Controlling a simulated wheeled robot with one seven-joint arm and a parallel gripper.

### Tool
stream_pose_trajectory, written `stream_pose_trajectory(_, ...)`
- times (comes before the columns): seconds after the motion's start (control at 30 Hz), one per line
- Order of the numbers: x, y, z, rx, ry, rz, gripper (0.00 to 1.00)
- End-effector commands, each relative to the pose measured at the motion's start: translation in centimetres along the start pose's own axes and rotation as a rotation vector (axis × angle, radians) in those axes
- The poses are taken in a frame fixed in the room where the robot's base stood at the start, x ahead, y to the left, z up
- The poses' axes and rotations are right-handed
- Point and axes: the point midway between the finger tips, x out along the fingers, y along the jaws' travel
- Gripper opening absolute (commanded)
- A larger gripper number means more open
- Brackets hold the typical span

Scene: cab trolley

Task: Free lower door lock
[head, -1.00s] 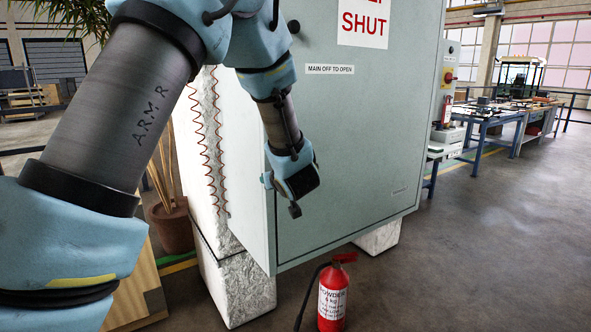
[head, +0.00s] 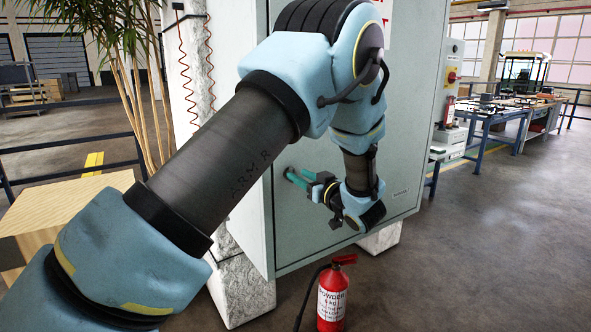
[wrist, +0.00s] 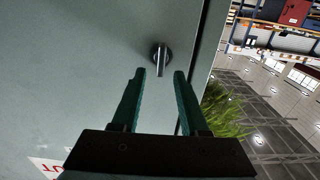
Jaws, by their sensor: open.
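The lower door lock (wrist: 160,56) is a small dark round knob with a raised bar on the grey-green cabinet door (wrist: 80,75). In the wrist view the bar stands nearly vertical. My gripper (wrist: 159,72) is open and empty, its two teal fingers pointing at the lock. The lock shows between and just beyond the fingertips; I cannot tell whether they touch it. In the head view my gripper (head: 290,173) is close to the left part of the cabinet door (head: 330,252), and the lock is not clearly seen there.
A red fire extinguisher (head: 332,298) stands on the floor before the cabinet. A plant (head: 140,90) and a wooden box (head: 60,215) are at the left. Workbenches (head: 500,115) stand at the back right, with open floor in front. A red-lettered sign (wrist: 45,167) is on the door.

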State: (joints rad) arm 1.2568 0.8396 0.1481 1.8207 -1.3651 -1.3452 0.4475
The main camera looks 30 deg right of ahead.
Motion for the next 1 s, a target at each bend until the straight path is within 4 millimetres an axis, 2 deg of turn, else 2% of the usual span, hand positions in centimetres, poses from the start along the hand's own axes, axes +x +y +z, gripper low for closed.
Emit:
stream_pose_trajectory(0.1,1.7,-0.1,-0.1,0.001,0.000,-0.002,0.44)
stream_pose_trajectory(0.2,2.5,0.0,-0.1,0.000,-0.001,0.000,0.44)
stream_pose_trajectory(0.57,3.1,0.0,0.1,0.000,-0.001,0.000,0.44)
stream_pose_trajectory(0.97,3.1,0.0,0.1,0.000,-0.001,0.000,0.01)
stream_pose_trajectory(1.0,3.1,0.0,0.1,0.000,-0.001,0.000,0.00)
